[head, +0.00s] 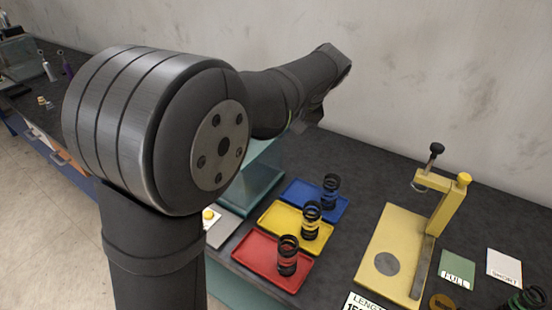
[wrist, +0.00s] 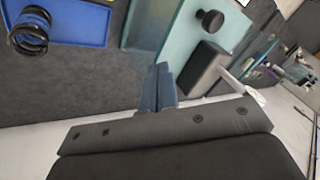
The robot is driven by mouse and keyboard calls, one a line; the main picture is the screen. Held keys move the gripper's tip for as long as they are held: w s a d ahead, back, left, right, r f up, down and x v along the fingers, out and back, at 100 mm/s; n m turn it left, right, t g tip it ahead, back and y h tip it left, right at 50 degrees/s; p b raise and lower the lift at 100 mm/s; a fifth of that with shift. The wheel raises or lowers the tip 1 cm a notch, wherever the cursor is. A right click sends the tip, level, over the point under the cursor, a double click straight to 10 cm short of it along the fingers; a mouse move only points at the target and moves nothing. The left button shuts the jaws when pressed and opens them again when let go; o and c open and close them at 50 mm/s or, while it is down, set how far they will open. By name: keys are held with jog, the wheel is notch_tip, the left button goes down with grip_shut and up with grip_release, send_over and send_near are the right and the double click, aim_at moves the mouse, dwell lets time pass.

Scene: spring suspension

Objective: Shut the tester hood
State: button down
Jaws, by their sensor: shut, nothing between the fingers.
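The tester hood (head: 262,178), a see-through teal box-like cover, shows behind my arm in the head view. My arm hides much of it, and I cannot tell how far it stands open. In the wrist view a pale teal panel (wrist: 178,45) carries a round black knob (wrist: 210,19), with a dark block (wrist: 203,68) beside it. My gripper (wrist: 160,80) is shut and empty, its fingertips pointing toward the teal panels. I cannot tell whether they touch. In the head view the fingers are hard to make out at the arm's far end.
Blue (head: 300,196), yellow (head: 275,222) and red (head: 262,252) trays, each with a dark spring, stand right of the hood. A yellow press stand (head: 398,255) is further right. A grey plate with a yellow button (head: 208,214) lies before the hood. The wall runs behind.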

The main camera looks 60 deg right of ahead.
jog(key=s+d+f+m+t, duration=0.35)
jog(key=s+f+m, duration=0.25)
jog(key=s+m, duration=0.2)
jog(key=shift+w+a+r+x, duration=0.15)
jog(key=shift+w+r+x, duration=0.15)
jog(key=shift+x, duration=1.8)
jog(key=shift+w+a+r+x, duration=0.1)
jog(key=shift+w+r+x, duration=0.2)
jog(key=shift+x, duration=1.8)
jog(key=shift+w+a+r+x, duration=0.15)
jog(key=shift+w+r+x, duration=0.15)
jog(key=shift+x, duration=1.8)
jog(key=w, duration=2.1)
jog(key=shift+w+r, duration=0.1)
jog(key=shift+w, duration=0.1)
